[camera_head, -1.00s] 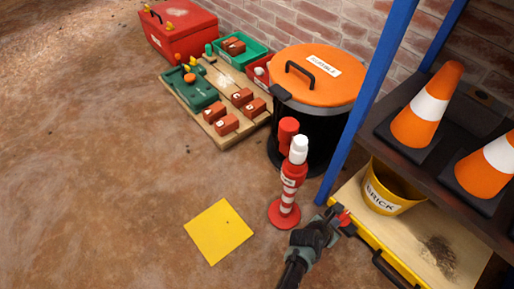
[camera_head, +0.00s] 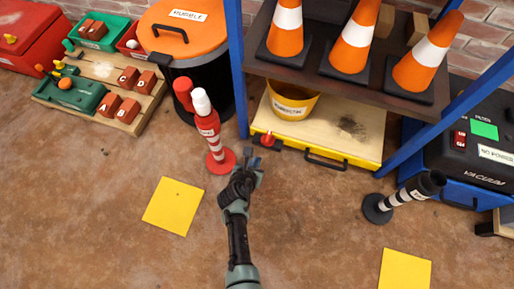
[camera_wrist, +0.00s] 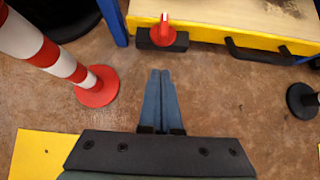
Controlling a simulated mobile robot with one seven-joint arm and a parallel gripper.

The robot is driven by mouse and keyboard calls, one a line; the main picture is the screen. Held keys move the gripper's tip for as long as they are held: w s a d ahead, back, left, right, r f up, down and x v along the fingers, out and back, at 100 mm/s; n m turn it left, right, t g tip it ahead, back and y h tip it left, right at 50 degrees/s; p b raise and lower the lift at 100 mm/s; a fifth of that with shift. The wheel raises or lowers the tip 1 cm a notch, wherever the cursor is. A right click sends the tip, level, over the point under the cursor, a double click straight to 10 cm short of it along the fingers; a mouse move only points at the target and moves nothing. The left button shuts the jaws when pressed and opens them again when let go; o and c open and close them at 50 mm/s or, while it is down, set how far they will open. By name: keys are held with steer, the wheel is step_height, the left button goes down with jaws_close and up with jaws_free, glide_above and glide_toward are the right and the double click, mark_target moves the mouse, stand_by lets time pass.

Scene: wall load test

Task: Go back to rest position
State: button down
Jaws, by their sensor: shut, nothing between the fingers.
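My gripper (camera_head: 254,163) is shut and empty, with my arm reaching up from the bottom of the head view. In the wrist view my gripper (camera_wrist: 161,73) shows its two fingers together over bare brown floor. It is apart from the yellow-edged drawer (camera_head: 340,154) of the shelf, which lies just beyond it. A red switch or knob on a dark block (camera_head: 267,140) sits at the drawer's left front; it also shows in the wrist view (camera_wrist: 165,36). A red and white post (camera_head: 211,135) stands upright just left of my gripper, on a red round base.
Yellow floor squares lie at left (camera_head: 173,206) and lower right (camera_head: 405,270). A black and white post (camera_head: 400,198) leans at right, near the blue vacuum (camera_head: 480,150). The blue-framed shelf holds orange cones (camera_head: 354,38) and a yellow bucket (camera_head: 291,103). Floor around my arm is clear.

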steer(key=shift+p+v, duration=1.45)
steer(key=shift+v, duration=1.15)
